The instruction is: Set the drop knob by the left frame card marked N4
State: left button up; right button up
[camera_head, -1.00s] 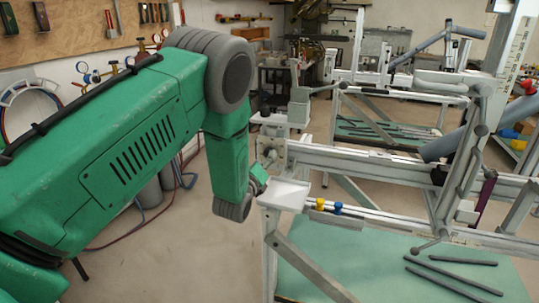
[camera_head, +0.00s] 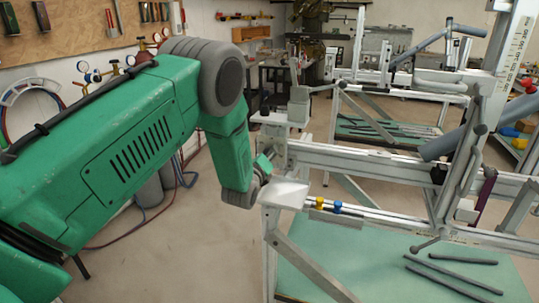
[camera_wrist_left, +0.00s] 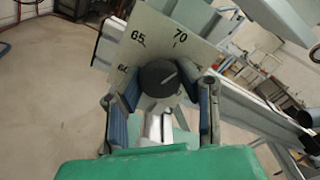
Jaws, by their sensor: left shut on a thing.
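The drop knob (camera_wrist_left: 158,78) is a dark round knob with a pale pointer line, in front of a pale dial plate (camera_wrist_left: 150,32) marked 65 and 70. The pointer slants to the upper right, a little right of the 70 mark. My left gripper (camera_wrist_left: 160,92) has a finger on each side of the knob and is shut on it. In the head view my left gripper (camera_head: 265,168) is at the left end of the jig, where the knob cannot be made out. I cannot read any card marked N4. My right gripper is out of view.
The pale metal frame jig (camera_head: 370,165) runs right from my left gripper. Yellow (camera_head: 320,203) and blue (camera_head: 337,207) pieces sit on its lower rail. Dark tubes (camera_head: 450,272) lie on the green shelf (camera_head: 360,260) below. Bare floor lies left of the jig.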

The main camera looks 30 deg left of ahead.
pick_arm(q)
jog(key=shift+f, duration=0.25)
jog(key=n+b, duration=0.1)
jog(key=n, duration=0.2)
jog(key=shift+s+f+n, duration=0.1)
jog(key=shift+f+n, duration=0.05)
jog(key=shift+n, duration=0.15)
jog(key=n+b, duration=0.5)
jog(key=n, duration=1.9)
jog(key=shift+s+f, duration=0.1)
jog(key=shift+f, duration=0.05)
jog(key=o, duration=1.2)
jog(key=shift+r, duration=0.25)
